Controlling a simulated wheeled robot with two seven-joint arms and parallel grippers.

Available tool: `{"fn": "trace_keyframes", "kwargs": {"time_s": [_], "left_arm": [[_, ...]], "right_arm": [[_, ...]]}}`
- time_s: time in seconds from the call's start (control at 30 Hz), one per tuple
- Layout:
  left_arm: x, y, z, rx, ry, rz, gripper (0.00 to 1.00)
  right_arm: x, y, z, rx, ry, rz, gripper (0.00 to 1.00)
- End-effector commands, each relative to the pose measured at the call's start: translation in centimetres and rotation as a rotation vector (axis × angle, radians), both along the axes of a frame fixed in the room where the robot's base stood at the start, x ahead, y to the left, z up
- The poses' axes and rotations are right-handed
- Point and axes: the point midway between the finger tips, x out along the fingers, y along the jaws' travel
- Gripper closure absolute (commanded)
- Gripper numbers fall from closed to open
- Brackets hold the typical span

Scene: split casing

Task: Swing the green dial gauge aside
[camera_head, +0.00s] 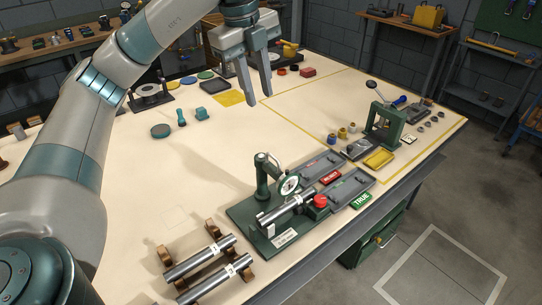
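The green dial gauge (290,186) has a round white face and hangs from an arm on a green post. The post stands on a dark green base plate (243,214) near the front of the table. The gauge sits close above a steel shaft (280,210) lying on the base plate; I cannot tell whether its tip touches the shaft. A red knob (320,201) is at the shaft's right end. My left gripper (259,99) is raised over the table behind the gauge, well apart from it. Its fingers are spread with nothing between them. My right gripper is not in view.
Two steel shafts (198,256) rest on brown supports at the front. Grey trays (350,186) with a red label and a green TRUE label (361,201) lie right of the base plate. A green press (384,122) stands farther right. The table's middle is clear.

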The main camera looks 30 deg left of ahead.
Motion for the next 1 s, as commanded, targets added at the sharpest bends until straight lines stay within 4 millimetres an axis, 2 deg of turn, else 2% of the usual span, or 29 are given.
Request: {"fn": "trace_keyframes", "kwargs": {"time_s": [0.07,0.67,1.0], "left_arm": [[0.0,0.0,-0.9,0.000,-0.001,0.000,0.73],[0.1,-0.1,-1.3,0.001,0.001,-0.001,0.73],[0.5,-0.2,-4.1,-0.001,0.003,0.000,0.73]], "right_arm": [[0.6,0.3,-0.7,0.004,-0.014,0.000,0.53],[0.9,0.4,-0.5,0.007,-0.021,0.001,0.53],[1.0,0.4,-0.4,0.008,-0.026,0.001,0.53]]}}
